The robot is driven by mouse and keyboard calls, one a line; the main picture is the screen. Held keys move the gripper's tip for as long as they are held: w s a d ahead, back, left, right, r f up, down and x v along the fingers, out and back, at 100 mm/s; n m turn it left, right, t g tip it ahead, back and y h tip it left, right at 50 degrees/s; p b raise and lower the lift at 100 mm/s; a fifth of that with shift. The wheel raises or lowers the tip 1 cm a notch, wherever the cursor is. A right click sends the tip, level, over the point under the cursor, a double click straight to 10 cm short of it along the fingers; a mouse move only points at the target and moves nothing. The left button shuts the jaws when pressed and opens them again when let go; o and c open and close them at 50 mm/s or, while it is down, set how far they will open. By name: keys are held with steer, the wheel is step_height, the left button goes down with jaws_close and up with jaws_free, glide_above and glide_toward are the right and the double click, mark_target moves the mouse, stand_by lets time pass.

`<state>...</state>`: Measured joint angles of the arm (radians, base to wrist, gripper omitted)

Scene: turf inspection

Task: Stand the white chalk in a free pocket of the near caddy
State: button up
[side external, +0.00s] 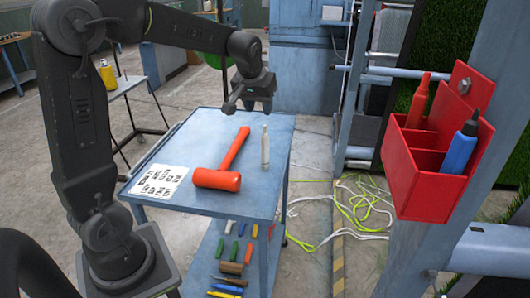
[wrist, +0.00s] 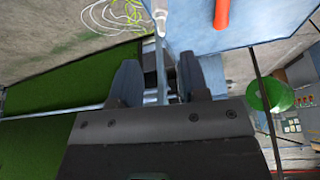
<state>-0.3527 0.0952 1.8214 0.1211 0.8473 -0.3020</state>
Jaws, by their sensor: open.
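The white chalk (side external: 265,150) stands upright on the blue table, right of the mallet. Its pale end also shows at the top of the wrist view (wrist: 160,14), beyond my fingers. My gripper (side external: 248,106) is open and empty, above the table and higher than the chalk. In the wrist view my gripper (wrist: 158,74) has its two fingers spread. The near caddy (side external: 428,195) is red and mounted on a blue-grey post at the right. A red marker (side external: 417,100) stands in its far pocket and a blue marker (side external: 461,148) in its near one. A pocket between them looks empty.
A red mallet (side external: 218,178) lies on the blue table (side external: 236,205), beside a white printed sheet (side external: 158,182). Coloured items lie on the shelf below. Cables (side external: 350,215) lie on the floor between table and post. A yellow container (side external: 107,74) stands on a table at the left.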

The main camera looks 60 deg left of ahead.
mark_target(265, 129)
steer(key=x, duration=1)
steer(key=shift+w+a, duration=0.15)
steer(key=shift+a, duration=0.05)
jaws_close()
